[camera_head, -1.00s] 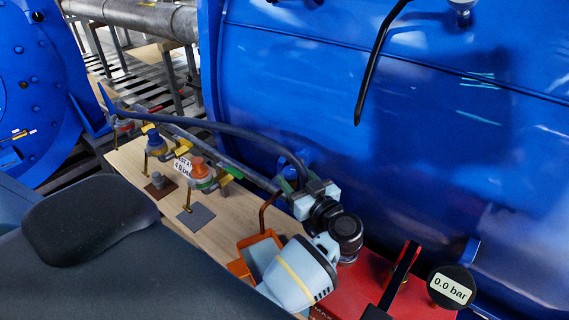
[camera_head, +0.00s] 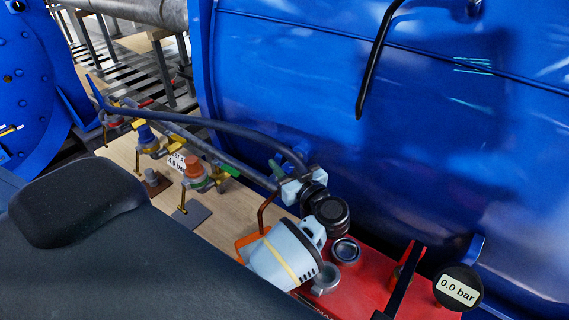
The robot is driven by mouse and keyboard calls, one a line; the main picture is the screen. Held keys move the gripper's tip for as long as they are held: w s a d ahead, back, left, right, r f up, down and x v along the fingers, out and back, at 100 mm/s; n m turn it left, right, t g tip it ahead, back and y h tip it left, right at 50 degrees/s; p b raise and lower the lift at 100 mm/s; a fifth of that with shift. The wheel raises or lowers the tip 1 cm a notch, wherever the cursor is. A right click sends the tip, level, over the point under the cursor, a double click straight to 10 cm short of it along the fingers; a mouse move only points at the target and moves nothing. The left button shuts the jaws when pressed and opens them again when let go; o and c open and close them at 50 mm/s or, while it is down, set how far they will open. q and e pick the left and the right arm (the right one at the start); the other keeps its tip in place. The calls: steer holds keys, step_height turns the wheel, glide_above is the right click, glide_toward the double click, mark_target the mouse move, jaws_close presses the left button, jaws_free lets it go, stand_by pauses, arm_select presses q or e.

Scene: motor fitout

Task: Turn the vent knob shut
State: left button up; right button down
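My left gripper (camera_head: 288,187) shows small beyond my pale wrist and black joints, over the far side of the board. A green piece (camera_head: 276,169) is right by its pale fingers. I cannot tell whether they touch, or how far the fingers are apart. On the red unit (camera_head: 372,290), a dark round part with a pale rim (camera_head: 346,250) and a grey ring-shaped part (camera_head: 325,278) stand beside my wrist. I cannot tell for sure which part is the vent knob. The gauge (camera_head: 458,290) reads 0.0 bar. My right gripper is out of view.
An orange-capped valve (camera_head: 193,168) and a blue-capped valve (camera_head: 146,134) stand on the wooden board (camera_head: 222,228). A dark hose (camera_head: 235,128) arches behind them. A large blue tank (camera_head: 430,150) closes off the back. A black bar (camera_head: 406,282) rises from the red unit.

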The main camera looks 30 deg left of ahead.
arm_select(q)
steer(key=c, duration=0.5)
steer(key=shift+o, duration=0.2)
steer(key=shift+m+t, duration=0.3)
steer(key=shift+t, duration=0.2)
steer(key=m+t+h, duration=0.1)
steer(key=t+h, duration=0.1)
steer(key=m+t+h, duration=0.4)
steer(key=shift+w+d, duration=0.25)
steer(key=shift+w, duration=0.15)
steer(key=m+t+h, duration=0.1)
steer(key=m+h, duration=0.1)
steer(key=h, duration=0.1)
steer(key=m+t+h, duration=0.1)
steer(key=m+h, duration=0.1)
steer(key=d+m+t+h, duration=0.1)
steer(key=m+h, duration=0.1)
steer(key=h, duration=0.1)
steer(key=shift+w+h, duration=0.25)
steer(key=shift+h, duration=0.05)
steer(key=shift+d, duration=0.1)
steer(key=o, duration=1)
steer(key=shift+c, duration=0.2)
